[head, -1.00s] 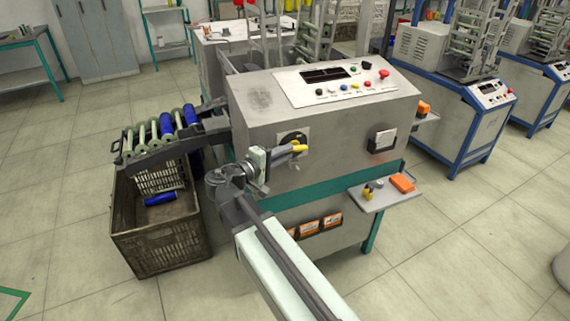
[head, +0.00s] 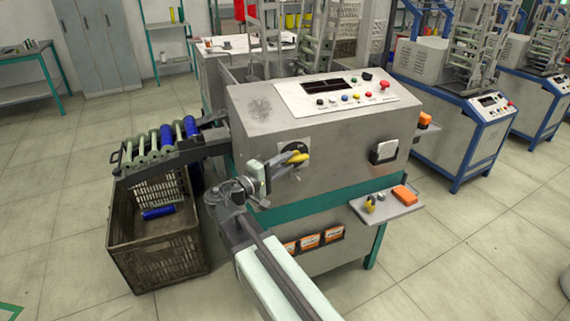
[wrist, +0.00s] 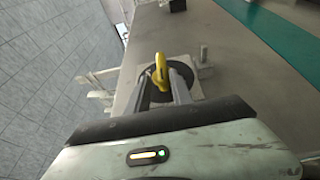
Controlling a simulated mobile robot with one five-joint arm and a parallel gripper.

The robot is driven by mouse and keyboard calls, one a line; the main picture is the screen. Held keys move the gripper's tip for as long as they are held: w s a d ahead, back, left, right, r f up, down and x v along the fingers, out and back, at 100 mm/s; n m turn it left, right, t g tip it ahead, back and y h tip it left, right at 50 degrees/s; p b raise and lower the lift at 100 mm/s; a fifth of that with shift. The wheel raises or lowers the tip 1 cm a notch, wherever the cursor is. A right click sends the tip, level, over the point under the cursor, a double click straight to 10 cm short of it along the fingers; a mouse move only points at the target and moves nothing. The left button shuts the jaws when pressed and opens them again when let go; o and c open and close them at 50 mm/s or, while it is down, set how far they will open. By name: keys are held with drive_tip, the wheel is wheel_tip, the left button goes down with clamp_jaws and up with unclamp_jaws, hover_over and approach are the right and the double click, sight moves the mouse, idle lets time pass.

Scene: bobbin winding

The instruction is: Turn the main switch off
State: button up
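The main switch has a yellow handle (head: 298,158) on a dark round dial with a pale square plate, on the front of the grey winding machine (head: 335,150). In the wrist view the yellow handle (wrist: 160,72) stands over the dark disc. My gripper (head: 285,160) reaches the switch from the left front.
A control panel (head: 345,92) with coloured buttons tops the machine. A small shelf (head: 392,211) with an orange object and padlock juts out at lower right. A crate (head: 160,253) stands below the bobbin rack (head: 165,150) at left. Floor at right front is clear.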

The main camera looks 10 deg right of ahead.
drive_tip(key=shift+w+d+f, duration=0.3)
drive_tip(key=v, duration=0.8)
drive_tip(key=shift+r, duration=0.1)
